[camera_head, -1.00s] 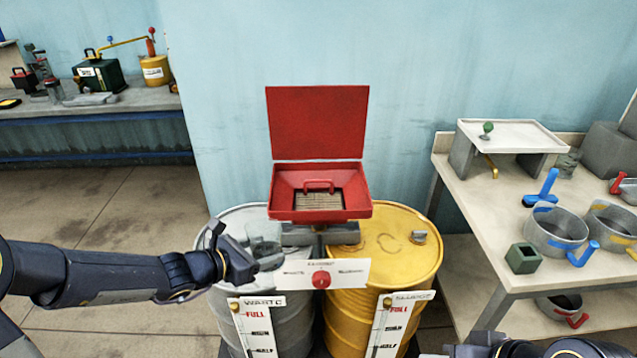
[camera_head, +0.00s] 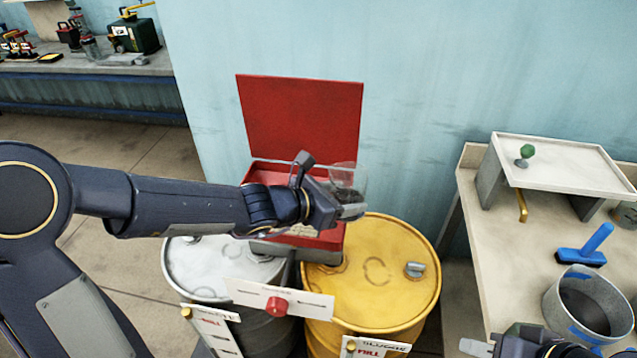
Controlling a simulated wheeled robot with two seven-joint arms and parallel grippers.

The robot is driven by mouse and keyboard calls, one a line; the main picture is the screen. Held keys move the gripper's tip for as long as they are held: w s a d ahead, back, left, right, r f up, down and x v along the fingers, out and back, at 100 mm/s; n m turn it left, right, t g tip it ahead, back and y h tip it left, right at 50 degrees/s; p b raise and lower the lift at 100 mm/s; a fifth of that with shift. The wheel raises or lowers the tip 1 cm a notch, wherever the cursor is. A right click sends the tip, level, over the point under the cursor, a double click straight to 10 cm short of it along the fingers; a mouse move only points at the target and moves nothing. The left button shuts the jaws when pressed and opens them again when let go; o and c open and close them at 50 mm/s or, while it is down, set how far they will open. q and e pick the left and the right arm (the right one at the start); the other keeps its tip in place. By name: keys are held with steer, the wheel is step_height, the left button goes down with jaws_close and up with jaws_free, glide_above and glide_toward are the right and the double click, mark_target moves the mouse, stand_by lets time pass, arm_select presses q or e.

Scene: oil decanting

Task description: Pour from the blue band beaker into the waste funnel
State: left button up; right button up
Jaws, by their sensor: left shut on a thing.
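The waste funnel is a red square box (camera_head: 262,172) with its red lid (camera_head: 300,115) raised, on top of the drums. My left gripper (camera_head: 345,207) is shut on a clear beaker (camera_head: 347,175), held over the right part of the funnel. The beaker looks close to upright with something dark low in it; I cannot make out a blue band on it. My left forearm and gripper cover much of the funnel's opening. My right gripper (camera_head: 500,345) shows only partly at the bottom right edge, and its fingers are unclear.
A grey drum (camera_head: 205,280) and a yellow drum (camera_head: 385,300) stand under the funnel. A white plate with a red knob (camera_head: 277,306) is in front. The right table holds a white stand (camera_head: 560,160), a blue-handled tool (camera_head: 590,245) and a grey pot with blue marks (camera_head: 590,305).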

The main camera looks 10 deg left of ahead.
arm_select(q)
steer(key=shift+w+d, duration=0.35)
steer(key=shift+w, duration=0.05)
steer(key=shift+r, duration=0.1)
arm_select(e)
steer(key=shift+w+d, duration=0.3)
steer(key=shift+d, duration=0.05)
steer(key=shift+r, duration=0.1)
arm_select(q)
steer(key=shift+a, duration=0.1)
arm_select(e)
steer(key=shift+r, duration=0.1)
